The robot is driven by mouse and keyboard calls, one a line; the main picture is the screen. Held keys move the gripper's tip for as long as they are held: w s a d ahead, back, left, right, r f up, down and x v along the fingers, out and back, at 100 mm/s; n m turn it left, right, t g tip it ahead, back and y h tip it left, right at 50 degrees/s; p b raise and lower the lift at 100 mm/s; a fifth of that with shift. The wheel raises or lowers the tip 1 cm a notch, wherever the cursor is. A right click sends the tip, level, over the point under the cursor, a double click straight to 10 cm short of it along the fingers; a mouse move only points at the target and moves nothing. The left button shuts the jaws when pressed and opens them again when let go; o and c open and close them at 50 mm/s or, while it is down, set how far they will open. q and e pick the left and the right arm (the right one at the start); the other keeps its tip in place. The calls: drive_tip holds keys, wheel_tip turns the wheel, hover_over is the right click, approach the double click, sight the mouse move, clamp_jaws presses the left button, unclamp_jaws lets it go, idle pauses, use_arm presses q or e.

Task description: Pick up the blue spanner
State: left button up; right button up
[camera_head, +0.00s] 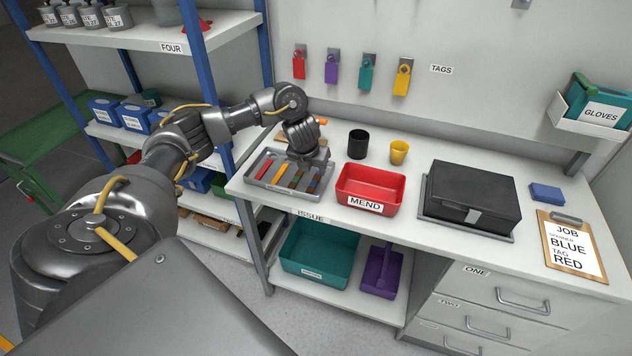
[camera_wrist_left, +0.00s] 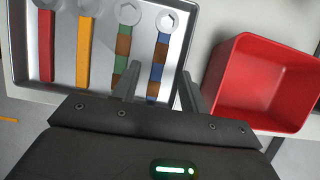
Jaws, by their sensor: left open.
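The blue spanner (camera_wrist_left: 159,62) has a silver ring head and a blue handle with brown bands. It lies in the grey tray (camera_wrist_left: 64,45) as the rightmost of the row in the left wrist view, and shows small below my gripper in the head view (camera_head: 314,184). My left gripper (camera_wrist_left: 160,88) is open, with one finger on each side of the blue spanner's handle. I cannot tell how high the fingertips are above the tray. The lower handle end is hidden by my gripper body. My right gripper is not in view.
Green (camera_wrist_left: 122,62), orange (camera_wrist_left: 84,55) and red (camera_wrist_left: 46,50) spanners lie left of the blue one. The red MEND bin (camera_head: 370,188) stands close right of the tray. Black (camera_head: 358,143) and yellow (camera_head: 399,151) cups stand behind it.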

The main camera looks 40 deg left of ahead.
sight(316, 179)
use_arm(q)
drive_tip(key=shift+s+p+x, duration=0.15)
drive_tip(key=shift+p+x, duration=0.15)
drive_tip(key=shift+x, duration=0.95)
drive_tip(key=shift+s+p+x, duration=0.1)
drive_tip(key=shift+p+x, duration=0.2)
drive_tip(key=shift+x, duration=1)
drive_tip(key=shift+f, duration=0.2)
drive_tip(key=shift+d, duration=0.1)
clamp_jaws()
